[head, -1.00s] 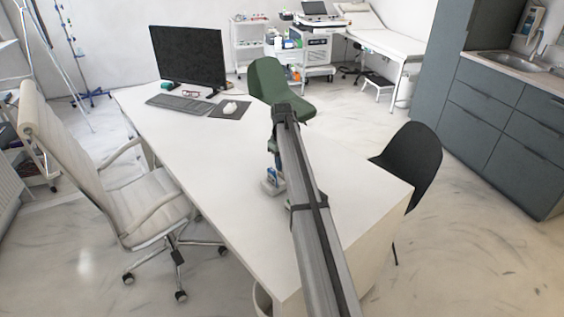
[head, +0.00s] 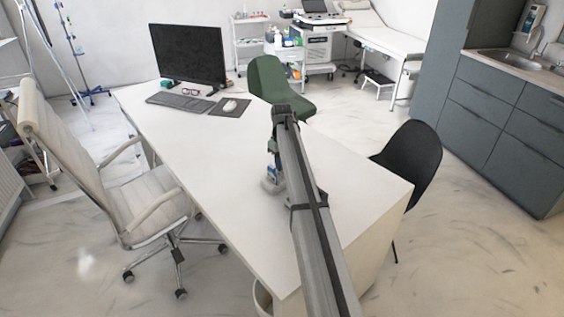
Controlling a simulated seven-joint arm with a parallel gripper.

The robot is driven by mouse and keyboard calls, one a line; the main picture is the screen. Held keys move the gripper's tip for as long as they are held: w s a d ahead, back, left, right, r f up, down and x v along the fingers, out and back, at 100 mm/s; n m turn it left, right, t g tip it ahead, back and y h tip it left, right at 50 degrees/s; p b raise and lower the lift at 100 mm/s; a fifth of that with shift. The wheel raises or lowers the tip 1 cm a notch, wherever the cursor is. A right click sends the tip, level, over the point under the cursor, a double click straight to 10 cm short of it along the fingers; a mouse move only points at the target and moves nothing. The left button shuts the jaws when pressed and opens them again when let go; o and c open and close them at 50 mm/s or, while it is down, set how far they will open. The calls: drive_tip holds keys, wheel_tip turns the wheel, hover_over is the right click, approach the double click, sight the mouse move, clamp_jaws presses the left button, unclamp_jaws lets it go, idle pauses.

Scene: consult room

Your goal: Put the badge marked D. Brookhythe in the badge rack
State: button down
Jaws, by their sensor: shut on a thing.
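My gripper (head: 271,181) is low over the near middle of the white desk (head: 230,200), just left of my arm, which partly covers it. It is small in the head view, with blue and grey parts. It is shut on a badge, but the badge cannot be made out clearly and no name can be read. I cannot make out the badge rack; the arm hides part of the desk.
A monitor (head: 188,55), keyboard (head: 181,102), glasses (head: 191,91) and mouse (head: 230,105) on a dark mat stand at the desk's far end. A cream chair (head: 150,205), green chair (head: 268,80) and black chair (head: 415,160) surround it. The desk's middle left is clear.

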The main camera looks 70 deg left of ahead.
drive_tip(key=shift+f, duration=0.7)
idle(0.6)
drive_tip(key=c, duration=0.7)
unclamp_jaws()
drive_tip(key=shift+r, duration=0.1)
drive_tip(key=shift+r, duration=3.45)
